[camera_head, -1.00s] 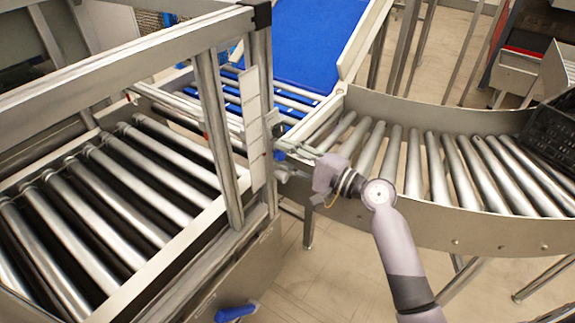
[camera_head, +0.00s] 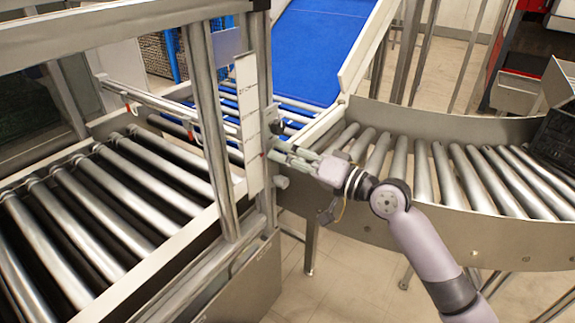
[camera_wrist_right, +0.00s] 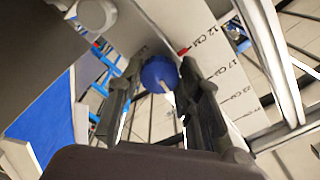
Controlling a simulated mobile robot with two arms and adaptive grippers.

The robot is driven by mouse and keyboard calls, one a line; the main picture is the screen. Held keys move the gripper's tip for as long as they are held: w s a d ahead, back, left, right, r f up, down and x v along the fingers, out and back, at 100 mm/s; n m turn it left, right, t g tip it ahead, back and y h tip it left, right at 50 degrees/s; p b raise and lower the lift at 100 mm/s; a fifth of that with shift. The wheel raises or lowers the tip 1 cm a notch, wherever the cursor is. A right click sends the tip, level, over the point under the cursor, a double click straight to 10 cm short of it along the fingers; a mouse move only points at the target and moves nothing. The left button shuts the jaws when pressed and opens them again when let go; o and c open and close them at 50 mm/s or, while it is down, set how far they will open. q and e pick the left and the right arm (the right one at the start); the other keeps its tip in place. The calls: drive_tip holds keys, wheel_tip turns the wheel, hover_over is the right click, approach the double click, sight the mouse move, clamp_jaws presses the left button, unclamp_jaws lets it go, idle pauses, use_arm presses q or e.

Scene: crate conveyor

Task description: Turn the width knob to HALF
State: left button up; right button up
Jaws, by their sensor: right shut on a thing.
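The width knob (camera_wrist_right: 158,72) is blue and round with a pale pointer line. It shows in the right wrist view between the two fingers of my right gripper (camera_wrist_right: 158,78), which is shut on it. The head view also shows my right gripper (camera_head: 287,154) at the post, beside the white scale strip; its fingers hide the knob there. The scale strip (camera_wrist_right: 213,60) carries CM marks such as 12 CM and 17 CM; it also shows in the head view (camera_head: 248,115). No HALF label is readable. My left gripper is not in view.
A framed roller conveyor (camera_head: 120,205) lies at left behind metal posts. A curved roller conveyor (camera_head: 430,170) runs to the right, with a dark crate (camera_head: 560,140) at its far end. A blue belt (camera_head: 320,50) slopes at the back. A pale knob (camera_head: 281,182) sits below my gripper.

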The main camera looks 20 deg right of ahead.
drive_tip(key=shift+f+n+b, duration=0.15)
drive_tip(key=shift+n+b, duration=0.35)
drive_tip(key=shift+n, duration=0.3)
drive_tip(key=o, duration=1.2)
drive_tip(key=shift+c, duration=0.2)
drive_tip(key=v, duration=1.2)
